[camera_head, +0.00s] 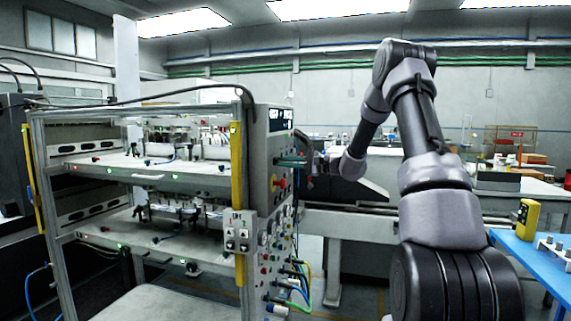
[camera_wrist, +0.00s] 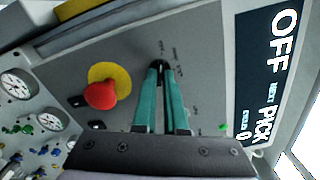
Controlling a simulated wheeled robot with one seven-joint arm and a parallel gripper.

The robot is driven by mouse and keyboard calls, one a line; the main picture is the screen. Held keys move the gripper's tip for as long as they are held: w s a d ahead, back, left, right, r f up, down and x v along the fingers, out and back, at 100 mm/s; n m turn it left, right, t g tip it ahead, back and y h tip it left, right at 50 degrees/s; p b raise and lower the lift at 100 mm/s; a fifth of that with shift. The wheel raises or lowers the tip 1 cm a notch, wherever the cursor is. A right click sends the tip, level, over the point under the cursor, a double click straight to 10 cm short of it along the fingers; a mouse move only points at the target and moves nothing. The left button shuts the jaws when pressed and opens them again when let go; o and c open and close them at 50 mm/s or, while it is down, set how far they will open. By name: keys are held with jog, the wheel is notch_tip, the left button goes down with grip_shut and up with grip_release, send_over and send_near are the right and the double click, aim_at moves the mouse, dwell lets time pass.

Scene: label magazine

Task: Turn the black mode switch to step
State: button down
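The black mode switch (camera_wrist: 160,66) sits on the grey sloping panel in the wrist view, with small print around it that is too small to read. My gripper (camera_wrist: 161,75) has two teal fingers that reach up to the switch, one on either side. They stand close together and appear shut on the switch, which partly hides it. In the head view my gripper (camera_head: 292,161) is at the upper part of the machine's control panel (camera_head: 272,210). A dark display (camera_wrist: 266,75) right of the switch reads OFF, with PICK below.
A red emergency button (camera_wrist: 101,95) on a yellow disc is left of my fingers. Round gauges (camera_wrist: 18,84) are at the far left. Cables (camera_head: 300,283) hang from the panel's lower part. A blue table (camera_head: 540,262) with a yellow device (camera_head: 527,219) is at right.

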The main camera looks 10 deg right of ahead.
jog(key=shift+m, duration=0.3)
jog(key=m, duration=0.8)
jog(key=shift+f, duration=0.1)
jog(key=shift+s+m, duration=0.1)
jog(key=shift+m, duration=4.5)
jog(key=c, duration=1)
grip_release()
jog(key=shift+o, duration=0.2)
